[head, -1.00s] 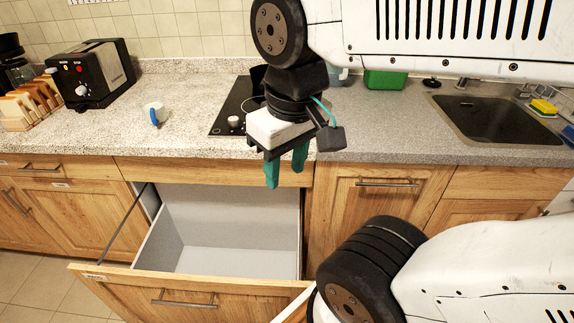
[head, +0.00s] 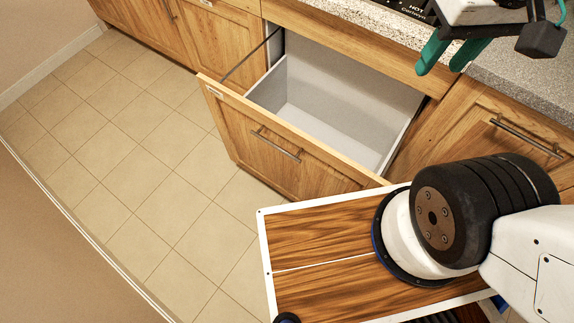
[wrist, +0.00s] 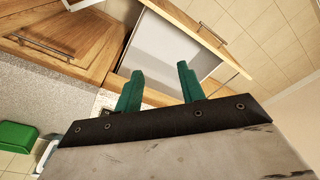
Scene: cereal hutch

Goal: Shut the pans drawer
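The pans drawer (head: 258,143) is pulled far out below the counter, with a wooden front, a bar handle (head: 275,145) and an empty grey inside (head: 335,108). It also shows beyond my fingers in the wrist view (wrist: 172,53). My gripper (head: 443,52) is open and empty, with two green fingers spread apart. In the head view it is at the upper right, above the counter edge and to the right of the drawer. In the wrist view the fingers (wrist: 158,80) point toward the drawer opening without visibly touching anything.
A closed cabinet front with a bar handle (head: 525,136) is right of the drawer. The counter (head: 520,68) runs along the upper right. The tiled floor (head: 130,150) in front and left of the drawer is clear.

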